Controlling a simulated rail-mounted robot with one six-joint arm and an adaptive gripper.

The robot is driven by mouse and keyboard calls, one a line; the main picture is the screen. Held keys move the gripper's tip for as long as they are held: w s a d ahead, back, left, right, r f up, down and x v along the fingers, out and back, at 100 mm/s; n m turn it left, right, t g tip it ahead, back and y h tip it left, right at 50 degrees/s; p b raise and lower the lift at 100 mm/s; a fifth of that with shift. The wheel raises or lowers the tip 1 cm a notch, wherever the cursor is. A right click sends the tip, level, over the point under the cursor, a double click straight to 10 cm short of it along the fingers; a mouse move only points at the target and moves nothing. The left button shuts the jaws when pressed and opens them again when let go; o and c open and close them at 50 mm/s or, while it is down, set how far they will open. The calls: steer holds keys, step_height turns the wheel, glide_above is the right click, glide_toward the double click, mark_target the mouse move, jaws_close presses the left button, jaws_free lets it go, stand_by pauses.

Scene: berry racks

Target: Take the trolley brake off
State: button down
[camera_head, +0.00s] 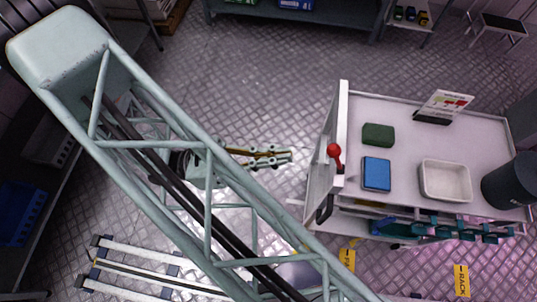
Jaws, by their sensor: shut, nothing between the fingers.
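The trolley (481,119) is a pale, flat-topped cart at the right. A lever with a red ball knob (334,150) stands at its left end panel, close to the panel's top edge; it looks like the brake lever. My gripper (286,157) is left of the trolley, its fingers pointing right toward the red knob. Its fingertips are together and empty, with a gap between them and the lever. My arm's lattice link covers part of the gripper's rear and the floor below it.
On the trolley are a green block (378,135), a blue box (376,174), a white tray (446,197), a dark cylinder (511,182) and a sign (447,103). A black handle (325,208) is on its left end. Yellow tags (461,281) and rails (140,248) lie low. Floor above the gripper is clear.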

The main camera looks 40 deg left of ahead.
mark_target(337, 160)
steer(key=x, duration=0.7)
steer(key=shift+w+d+b, duration=0.15)
steer(key=shift+d+b, duration=0.05)
steer(key=shift+b, duration=0.2)
steer(key=shift+r, duration=0.1)
steer(key=shift+r, duration=0.15)
